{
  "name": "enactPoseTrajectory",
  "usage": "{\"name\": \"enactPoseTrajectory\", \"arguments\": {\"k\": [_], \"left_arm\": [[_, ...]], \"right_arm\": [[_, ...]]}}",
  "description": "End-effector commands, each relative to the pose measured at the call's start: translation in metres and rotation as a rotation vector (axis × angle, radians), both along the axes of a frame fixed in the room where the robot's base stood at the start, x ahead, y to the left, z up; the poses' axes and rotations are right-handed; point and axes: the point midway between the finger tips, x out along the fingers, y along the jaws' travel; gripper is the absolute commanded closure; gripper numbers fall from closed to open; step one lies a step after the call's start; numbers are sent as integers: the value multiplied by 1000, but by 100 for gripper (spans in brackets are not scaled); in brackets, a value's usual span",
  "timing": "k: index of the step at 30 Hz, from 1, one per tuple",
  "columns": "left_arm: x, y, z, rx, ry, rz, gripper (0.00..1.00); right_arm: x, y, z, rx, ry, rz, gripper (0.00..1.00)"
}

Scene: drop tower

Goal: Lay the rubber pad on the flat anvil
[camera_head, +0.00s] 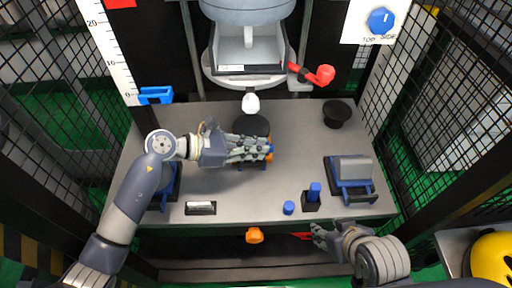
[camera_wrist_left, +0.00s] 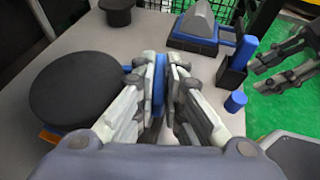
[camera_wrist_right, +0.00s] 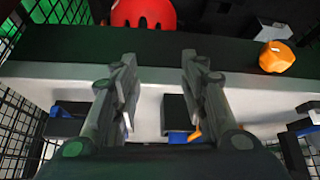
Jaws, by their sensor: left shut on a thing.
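A thick black disc (camera_head: 252,123) sits below the white striker tip (camera_head: 251,103). It looms large at the left of the left wrist view (camera_wrist_left: 75,88). I cannot tell whether it is the rubber pad or the flat anvil's top. My left gripper (camera_head: 268,150) is beside the disc, its fingers shut on a narrow blue piece (camera_wrist_left: 158,85). Whether this piece is joined to the disc is hidden by the fingers. Orange parts show by the fingertips and under the disc. My right gripper (camera_head: 320,235) is open and empty, off the table's front edge.
A wedge-shaped block (camera_head: 353,168) on a blue-handled base stands at right. A black flared piece (camera_head: 337,114) is behind it. A blue peg in a black holder (camera_head: 311,199) and a small blue cylinder (camera_head: 289,208) are near the front. A red lever (camera_head: 324,75) hangs behind.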

Motion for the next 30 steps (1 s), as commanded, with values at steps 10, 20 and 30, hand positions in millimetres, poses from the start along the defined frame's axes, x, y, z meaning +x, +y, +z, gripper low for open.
{"name": "enactPoseTrajectory", "arguments": {"k": [10, 20, 30], "left_arm": [[1, 0, 0, -2, -3, 1, 100], [1, 1, 0, -2, -3, 1, 100], [1, 1, -1, -2, -4, 1, 100]], "right_arm": [[4, 1, 1, 4, -19, 1, 60], [5, 2, 1, 5, -25, 2, 60], [10, 3, 3, 10, -49, 3, 60]]}}
